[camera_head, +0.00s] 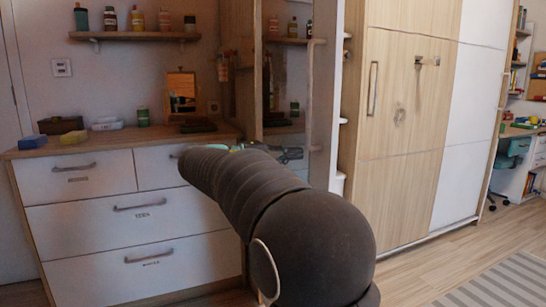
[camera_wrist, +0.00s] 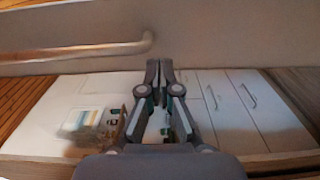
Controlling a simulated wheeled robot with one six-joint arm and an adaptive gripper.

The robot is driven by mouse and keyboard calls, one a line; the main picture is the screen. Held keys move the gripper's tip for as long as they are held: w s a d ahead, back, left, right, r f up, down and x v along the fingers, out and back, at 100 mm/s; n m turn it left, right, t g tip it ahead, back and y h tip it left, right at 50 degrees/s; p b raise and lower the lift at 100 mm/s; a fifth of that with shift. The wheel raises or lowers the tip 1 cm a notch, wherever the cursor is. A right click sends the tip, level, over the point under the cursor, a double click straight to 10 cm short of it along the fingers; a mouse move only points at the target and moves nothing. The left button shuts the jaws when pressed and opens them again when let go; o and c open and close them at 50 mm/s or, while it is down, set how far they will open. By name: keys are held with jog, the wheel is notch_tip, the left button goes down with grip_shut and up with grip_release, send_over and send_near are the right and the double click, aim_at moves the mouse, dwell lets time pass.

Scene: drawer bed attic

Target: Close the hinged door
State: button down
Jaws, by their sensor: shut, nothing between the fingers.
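A narrow panel (camera_head: 326,90) with a long handle (camera_head: 309,105) stands upright beside the mirrored section, left of the wooden cabinet. It looks like the hinged door, standing ajar; its exact angle is hard to tell. In the wrist view a panel (camera_wrist: 230,35) spans the top, with a long bar handle (camera_wrist: 85,52) at upper left. My gripper (camera_wrist: 160,64) is shut and empty, its fingertips at or close to that panel's lower edge, right of the handle. I cannot tell if they touch. In the head view my arm largely hides the gripper (camera_head: 284,153).
The wooden cabinet (camera_head: 410,130) stands at right. Floor (camera_head: 425,270) is free at lower right, with a striped rug (camera_head: 500,285).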

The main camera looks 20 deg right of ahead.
aim_at(307, 152)
jog(key=shift+d, duration=1.85)
jog(key=shift+d, duration=0.1)
